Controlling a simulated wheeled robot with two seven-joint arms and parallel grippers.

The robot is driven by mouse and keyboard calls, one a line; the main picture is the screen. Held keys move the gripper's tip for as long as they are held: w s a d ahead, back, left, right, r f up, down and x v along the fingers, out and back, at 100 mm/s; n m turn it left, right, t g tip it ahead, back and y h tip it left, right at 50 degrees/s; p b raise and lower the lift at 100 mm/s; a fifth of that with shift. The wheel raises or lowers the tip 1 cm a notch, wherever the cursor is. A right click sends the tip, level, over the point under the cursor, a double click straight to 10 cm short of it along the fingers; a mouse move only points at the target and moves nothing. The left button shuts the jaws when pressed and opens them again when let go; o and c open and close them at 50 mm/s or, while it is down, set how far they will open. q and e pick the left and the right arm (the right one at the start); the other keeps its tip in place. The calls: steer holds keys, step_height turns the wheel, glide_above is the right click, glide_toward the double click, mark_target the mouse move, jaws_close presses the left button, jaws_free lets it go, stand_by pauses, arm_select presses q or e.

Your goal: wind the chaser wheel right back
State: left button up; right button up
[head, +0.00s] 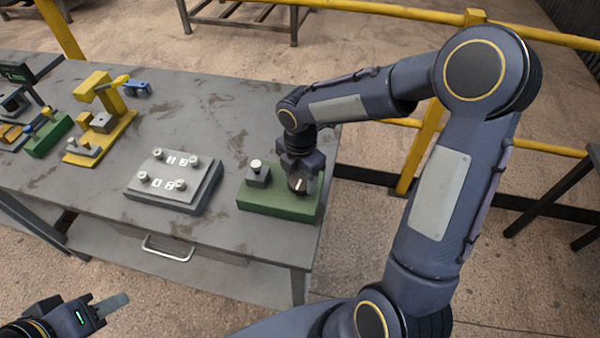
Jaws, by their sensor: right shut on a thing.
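A green base (262,203) sits at the right end of the grey bench. It carries a dark round wheel (297,186) with a pale mark, and a grey block with a light knob (257,165) to its left. My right gripper (299,172) points down over the wheel and is shut on it, hiding much of its top and back. My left gripper (108,304) hangs empty at the lower left, in front of the bench and away from the wheel. Whether its fingers are apart is unclear.
A grey plate with several numbered knobs (173,178) stands left of the green base. A yellow press-like fixture (103,112) and another green-based device (48,136) are further left. The bench (222,110) is clear behind the plate. A yellow rail (400,12) runs behind.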

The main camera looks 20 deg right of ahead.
mark_target(300, 180)
stand_by(0.4)
steer(key=o, duration=1)
steer(key=shift+c, duration=0.2)
steer(key=shift+r, duration=0.1)
step_height(300, 180, up, 8)
steer(key=shift+f, duration=0.15)
